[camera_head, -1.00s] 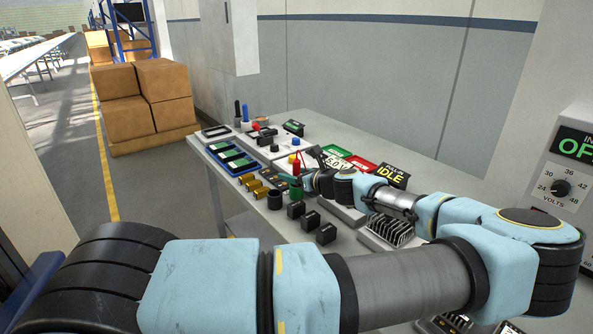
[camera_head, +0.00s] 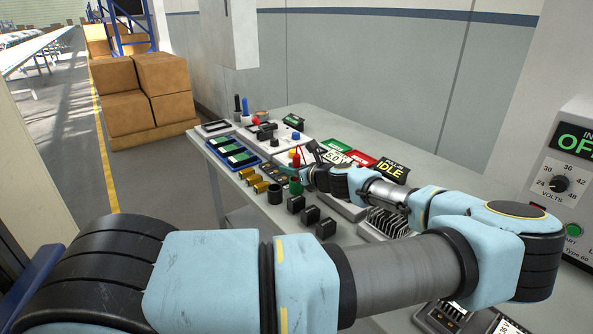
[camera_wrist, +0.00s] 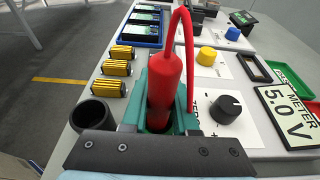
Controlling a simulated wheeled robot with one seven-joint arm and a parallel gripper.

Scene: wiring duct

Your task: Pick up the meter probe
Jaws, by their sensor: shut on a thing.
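The meter probe (camera_wrist: 165,82) is a red, thick-handled piece with a red cable looping up from its top in the wrist view. In the head view the probe (camera_head: 297,156) is a small red upright shape at the end of my arm. My gripper (camera_wrist: 162,98) has its teal fingers on both sides of the probe and is shut on it. The fingers and palm partly hide that end, and I cannot tell whether the probe still sits in the holder.
A black cup (camera_wrist: 94,113) stands to the left, near several gold cylinders (camera_wrist: 117,68). A black knob (camera_wrist: 226,108) and a 5.0 V meter sign (camera_wrist: 290,110) are to the right. Black blocks (camera_head: 311,214) stand close in front, and a blue tray (camera_head: 231,152) lies behind.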

